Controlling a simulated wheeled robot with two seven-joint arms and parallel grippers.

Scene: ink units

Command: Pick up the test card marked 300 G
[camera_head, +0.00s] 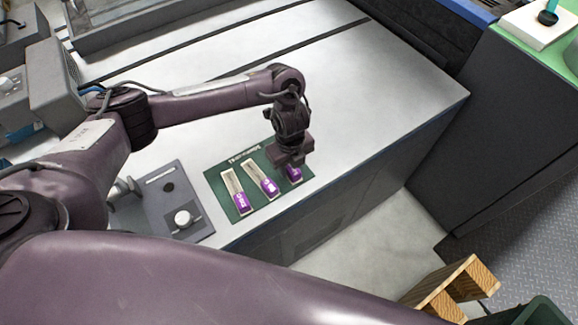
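Three white test cards with purple ends lie side by side on a dark green mat (217,183) on the grey worktop. They are the left card (235,188), the middle card (260,178) and the right card (294,174). Their printed marks are too small to read, so I cannot tell which is 300 G. My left gripper (291,160) points down over the right card and hides most of it; only its purple end shows. I cannot tell whether the fingers are open or touch that card. My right gripper is out of view.
A grey plate with a round white knob (183,218) stands left of the mat. The worktop (390,95) is clear to the right and behind. Its front edge runs close to the mat. A wooden pallet (452,288) is on the floor at lower right.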

